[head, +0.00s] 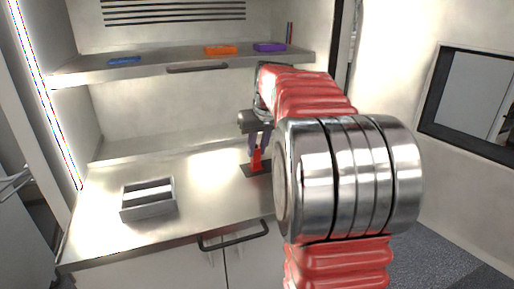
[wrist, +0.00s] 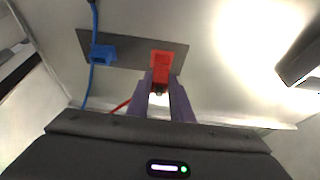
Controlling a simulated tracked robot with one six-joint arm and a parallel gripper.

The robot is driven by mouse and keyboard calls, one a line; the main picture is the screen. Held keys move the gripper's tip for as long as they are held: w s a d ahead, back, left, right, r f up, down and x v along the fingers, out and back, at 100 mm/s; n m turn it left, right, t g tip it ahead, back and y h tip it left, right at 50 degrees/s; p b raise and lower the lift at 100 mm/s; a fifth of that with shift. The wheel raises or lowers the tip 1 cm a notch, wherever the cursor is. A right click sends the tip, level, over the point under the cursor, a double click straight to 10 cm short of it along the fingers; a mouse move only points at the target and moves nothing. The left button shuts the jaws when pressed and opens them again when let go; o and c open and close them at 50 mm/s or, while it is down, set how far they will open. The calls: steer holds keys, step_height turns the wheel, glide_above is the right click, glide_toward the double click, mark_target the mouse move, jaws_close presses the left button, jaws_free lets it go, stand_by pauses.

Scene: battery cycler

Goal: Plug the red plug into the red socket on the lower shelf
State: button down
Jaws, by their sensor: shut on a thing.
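My gripper (head: 257,150) points down over the lower shelf, its purple fingers shut on the red plug (head: 257,154). In the wrist view my gripper (wrist: 161,80) has red between and just beyond its fingertips, against a dark plate. The red socket (wrist: 162,60) is on that plate, in line with the plug. Plug and socket look like one red shape, so I cannot tell whether the plug is seated or only touching. A red cable (wrist: 120,105) runs off left behind the left finger. In the head view the socket is mostly merged with the plug.
A blue connector (wrist: 103,53) with a blue cable sits on the same dark plate (wrist: 130,50), left of the red one. A grey metal tray (head: 148,212) stands on the lower shelf at left. Blue, orange (head: 221,50) and purple items lie on the upper shelf (head: 150,70) above.

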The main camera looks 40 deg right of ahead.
steer(key=c, duration=1.5)
jaws_free()
steer(key=v, duration=1.3)
steer(key=shift+s+a+r, duration=0.1)
steer(key=shift+s+r, duration=0.1)
steer(key=shift+r, duration=0.1)
